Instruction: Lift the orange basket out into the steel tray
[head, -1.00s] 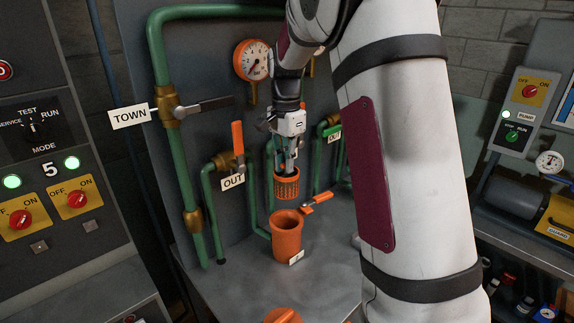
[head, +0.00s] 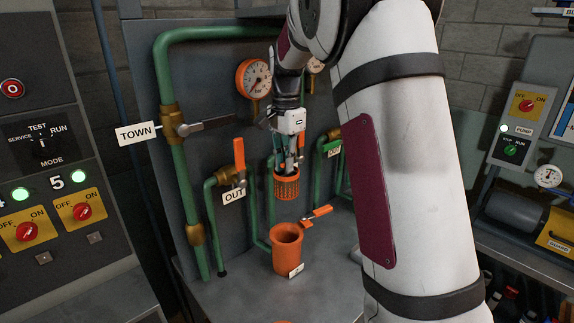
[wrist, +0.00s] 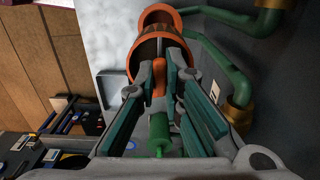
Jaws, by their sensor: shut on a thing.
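The orange basket (head: 287,187) is a small mesh-sided cup. It hangs upright in the air straight above the open orange housing (head: 287,254), with a clear gap between them. My gripper (head: 289,163) is shut on the basket's upper part from above. In the wrist view the basket's rim (wrist: 137,60) shows beyond my fingers (wrist: 160,72), with an orange upright piece between them. The housing (wrist: 160,13) shows past the basket at the top.
The housing stands on a grey metal bench (head: 245,293). Green pipes (head: 165,80) and a gauge (head: 254,78) line the panel behind. Orange valve handles (head: 239,155) and a low orange lever (head: 317,214) are close by. The bench left of the housing looks clear.

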